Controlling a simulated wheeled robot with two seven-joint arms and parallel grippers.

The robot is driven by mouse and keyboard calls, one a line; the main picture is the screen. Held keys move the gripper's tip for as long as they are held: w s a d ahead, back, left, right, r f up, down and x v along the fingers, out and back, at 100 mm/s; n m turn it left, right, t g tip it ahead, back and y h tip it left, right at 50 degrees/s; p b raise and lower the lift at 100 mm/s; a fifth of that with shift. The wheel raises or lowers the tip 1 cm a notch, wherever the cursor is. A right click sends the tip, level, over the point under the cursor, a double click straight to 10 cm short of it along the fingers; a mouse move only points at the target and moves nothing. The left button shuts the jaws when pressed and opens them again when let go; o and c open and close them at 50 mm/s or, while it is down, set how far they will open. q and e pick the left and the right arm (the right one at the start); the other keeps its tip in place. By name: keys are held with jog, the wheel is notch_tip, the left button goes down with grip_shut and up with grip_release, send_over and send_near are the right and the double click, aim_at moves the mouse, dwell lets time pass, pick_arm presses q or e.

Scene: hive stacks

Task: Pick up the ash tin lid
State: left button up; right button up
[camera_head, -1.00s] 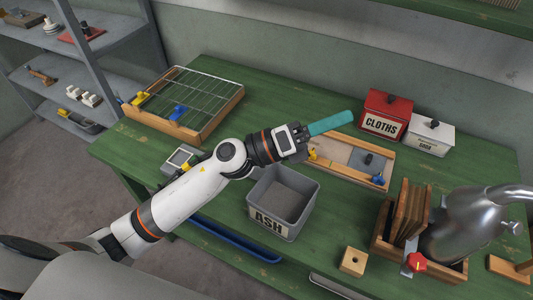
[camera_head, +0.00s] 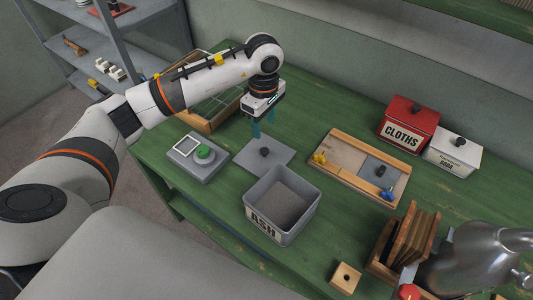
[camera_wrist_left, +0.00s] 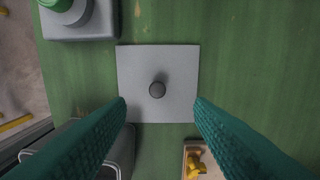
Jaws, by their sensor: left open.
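The ash tin lid (camera_head: 252,160) is a flat grey square plate with a dark round knob (camera_head: 264,152). It lies on the green table just behind the open grey ash tin (camera_head: 283,224). In the left wrist view the lid (camera_wrist_left: 135,70) is near the middle, with its knob (camera_wrist_left: 157,90) between the fingers as seen from above. My left gripper (camera_head: 262,128) points down above the lid, its teal fingers apart and empty. The left wrist view shows the open fingertips (camera_wrist_left: 160,104) on either side of the knob.
A grey box with a green button (camera_head: 204,152) sits left of the lid. A wooden tray (camera_head: 335,178) lies to the right. A red cloths tin (camera_head: 408,122) and a white soda tin (camera_head: 452,155) stand behind it. A wire-topped wooden frame (camera_head: 212,121) is behind my left arm.

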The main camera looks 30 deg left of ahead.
pick_arm(q)
send_over(265, 150)
jog(key=f, duration=0.4)
jog(key=shift+w+a+f+p, duration=0.1)
jog(key=shift+w+a+p, duration=0.1)
jog(key=shift+p, duration=0.1)
jog(key=f, duration=0.1)
jog(key=f+p, duration=0.1)
jog(key=f, duration=0.2)
jog(key=shift+s+d+f, duration=0.1)
jog(key=shift+s+f, duration=0.05)
jog(key=shift+s, duration=0.1)
jog(key=shift+f, duration=0.4)
jog(key=shift+c, duration=0.2)
grip_shut()
jog(key=shift+w+r, duration=0.1)
